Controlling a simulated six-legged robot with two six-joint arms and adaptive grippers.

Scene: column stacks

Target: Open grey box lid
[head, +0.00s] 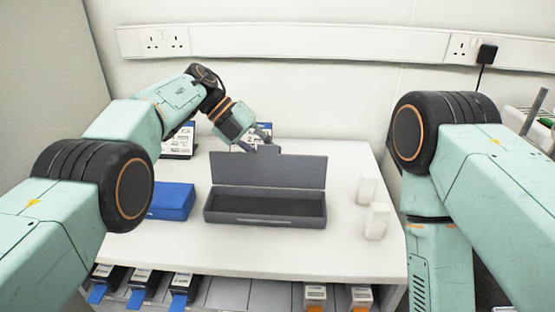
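The long grey box (216,214) stands on the white table with its lid (295,172) raised roughly upright along the back edge. Its dark inside shows and looks empty. My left gripper (264,143) is at the top edge of the lid, left of its middle, and overlaps it in the picture. Its fingers are small and dark against the lid, so I cannot tell if they are open, shut or touching it. My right arm is at the right side, and its gripper is out of view.
A blue box (173,201) lies left of the grey box. Two white blocks (367,190) (377,221) stand to its right. Cartons (180,142) stand at the back left. The white table (290,245) is clear in front. Several small boxes sit on a shelf below.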

